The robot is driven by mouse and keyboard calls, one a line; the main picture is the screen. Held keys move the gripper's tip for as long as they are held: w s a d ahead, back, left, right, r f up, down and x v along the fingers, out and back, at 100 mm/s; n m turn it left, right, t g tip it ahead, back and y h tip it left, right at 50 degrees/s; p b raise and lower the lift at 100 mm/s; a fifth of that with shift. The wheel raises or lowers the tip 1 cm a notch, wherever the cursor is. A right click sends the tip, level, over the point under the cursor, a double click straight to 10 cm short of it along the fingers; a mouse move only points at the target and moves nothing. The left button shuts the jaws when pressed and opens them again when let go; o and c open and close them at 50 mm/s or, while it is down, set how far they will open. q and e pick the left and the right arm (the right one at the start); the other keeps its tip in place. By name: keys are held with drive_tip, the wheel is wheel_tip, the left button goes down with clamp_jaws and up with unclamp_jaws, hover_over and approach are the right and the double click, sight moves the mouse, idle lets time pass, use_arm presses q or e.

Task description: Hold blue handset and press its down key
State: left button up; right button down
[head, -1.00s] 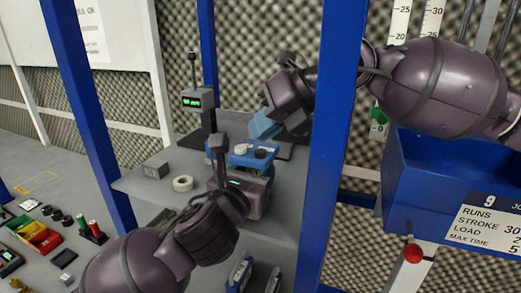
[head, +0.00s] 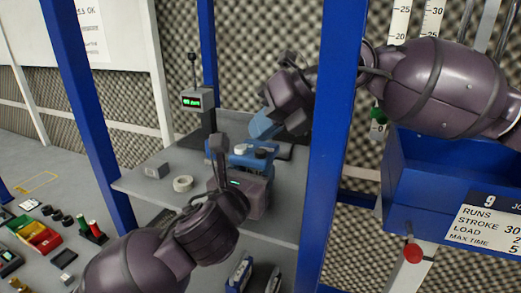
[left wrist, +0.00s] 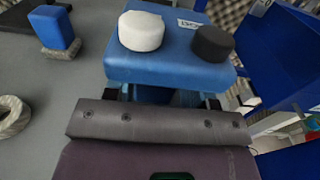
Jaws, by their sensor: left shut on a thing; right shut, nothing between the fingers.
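The blue handset (head: 268,164) is above the grey shelf, with a white round key and a black round key on top. It shows large in the left wrist view (left wrist: 170,70), with the white key (left wrist: 141,31) left and the black key (left wrist: 212,44) right.
A display (head: 192,100) on a post stands behind. A blue upright (head: 330,150) rises right of the handset. A blue bin (head: 425,185) is farther right.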

drive_tip(key=shift+f, duration=0.2)
idle(0.6)
drive_tip(key=shift+f, duration=0.25)
